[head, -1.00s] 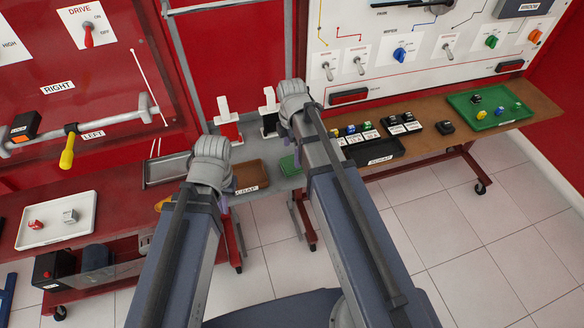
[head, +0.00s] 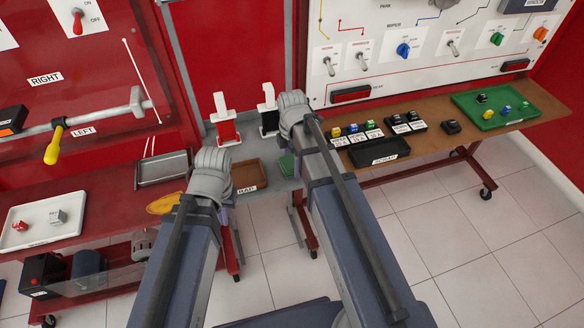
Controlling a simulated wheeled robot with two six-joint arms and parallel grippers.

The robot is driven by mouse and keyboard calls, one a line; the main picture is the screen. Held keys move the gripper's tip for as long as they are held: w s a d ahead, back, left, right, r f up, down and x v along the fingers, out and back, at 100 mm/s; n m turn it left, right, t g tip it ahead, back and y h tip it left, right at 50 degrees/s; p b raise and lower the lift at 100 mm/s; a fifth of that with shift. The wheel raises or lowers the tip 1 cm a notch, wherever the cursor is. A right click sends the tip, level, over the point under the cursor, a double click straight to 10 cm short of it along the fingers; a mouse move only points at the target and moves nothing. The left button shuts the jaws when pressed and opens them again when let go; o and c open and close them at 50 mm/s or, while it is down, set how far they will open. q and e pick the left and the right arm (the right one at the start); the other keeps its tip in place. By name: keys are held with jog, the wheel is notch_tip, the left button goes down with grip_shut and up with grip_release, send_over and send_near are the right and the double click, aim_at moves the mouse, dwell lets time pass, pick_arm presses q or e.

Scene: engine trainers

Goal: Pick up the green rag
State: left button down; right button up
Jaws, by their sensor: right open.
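A small patch of green cloth (head: 287,166), which looks like the green rag, lies on the grey shelf between my two arms. My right arm partly covers it, so its full shape is hidden. My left gripper (head: 211,172) is left of the rag, at the end of the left arm; its fingers are hidden behind the arm. My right gripper (head: 293,112) is above and slightly right of the rag in the picture, apart from it as far as I can see. It is open, though its fingertips are mostly hidden.
A brown tray (head: 262,167) sits left of the rag. Red (head: 226,125) and black (head: 268,113) upright holders stand behind. A grey tray (head: 162,171) and an orange-yellow item (head: 163,204) are further left. A brown bench (head: 440,140) with a green tray (head: 497,119) stands right.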

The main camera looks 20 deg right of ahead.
aim_at(292, 162)
jog(key=c, duration=1.1)
jog(key=shift+r, duration=0.15)
notch_tip(292, 162, up, 10)
jog(key=p, duration=1)
jog(key=o, duration=0.7)
jog(key=c, duration=0.6)
